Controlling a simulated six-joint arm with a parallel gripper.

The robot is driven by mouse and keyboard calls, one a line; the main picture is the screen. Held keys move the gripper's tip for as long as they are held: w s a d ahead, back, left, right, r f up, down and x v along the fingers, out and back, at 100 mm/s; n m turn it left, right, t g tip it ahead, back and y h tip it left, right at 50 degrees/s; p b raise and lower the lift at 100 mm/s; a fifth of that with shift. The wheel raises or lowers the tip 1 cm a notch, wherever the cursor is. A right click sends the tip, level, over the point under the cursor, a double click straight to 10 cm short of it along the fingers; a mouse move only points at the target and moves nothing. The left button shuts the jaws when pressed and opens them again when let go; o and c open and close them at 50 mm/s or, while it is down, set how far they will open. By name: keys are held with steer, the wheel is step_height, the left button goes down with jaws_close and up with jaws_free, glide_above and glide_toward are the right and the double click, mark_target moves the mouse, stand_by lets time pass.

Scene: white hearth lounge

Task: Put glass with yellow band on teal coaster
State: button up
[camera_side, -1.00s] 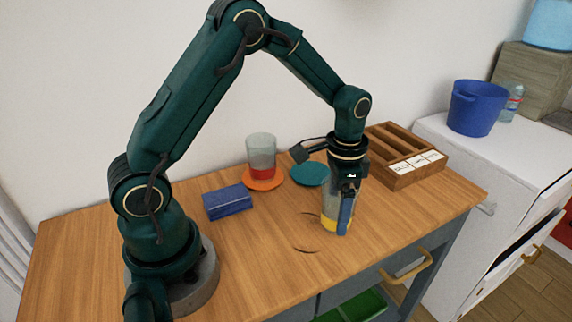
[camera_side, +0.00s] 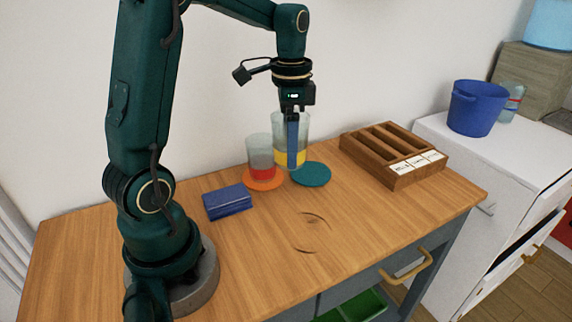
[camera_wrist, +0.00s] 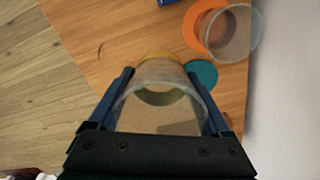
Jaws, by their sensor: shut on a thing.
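The glass with the yellow band (camera_side: 281,157) is upright in my gripper (camera_side: 292,160), which is shut on it. In the wrist view the glass (camera_wrist: 160,98) sits between the two blue fingers of my gripper (camera_wrist: 168,105). It appears held above the table, near the teal coaster. The teal coaster (camera_side: 312,175) lies flat and empty, right of and below the glass in the side view. In the wrist view the teal coaster (camera_wrist: 204,74) shows partly behind the glass, to its upper right.
A glass with a red band (camera_side: 260,160) stands on an orange coaster (camera_side: 262,185) close by on the left. A dark blue box (camera_side: 228,202) lies nearer my base. A wooden compartment tray (camera_side: 394,158) stands to the right. The front of the table (camera_side: 370,225) is clear.

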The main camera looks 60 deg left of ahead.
steer(key=shift+a+r, duration=0.2)
steer(key=shift+r, duration=0.2)
steer(key=w+a+r, duration=0.3)
steer(key=w, duration=0.2)
glide_above(311, 172)
step_height(311, 172, down, 2)
steer(key=f, duration=0.1)
step_height(311, 172, down, 10)
steer(key=shift+f, duration=0.1)
stand_by(0.3)
steer(key=o, duration=1.4)
steer(key=shift+f, duration=0.15)
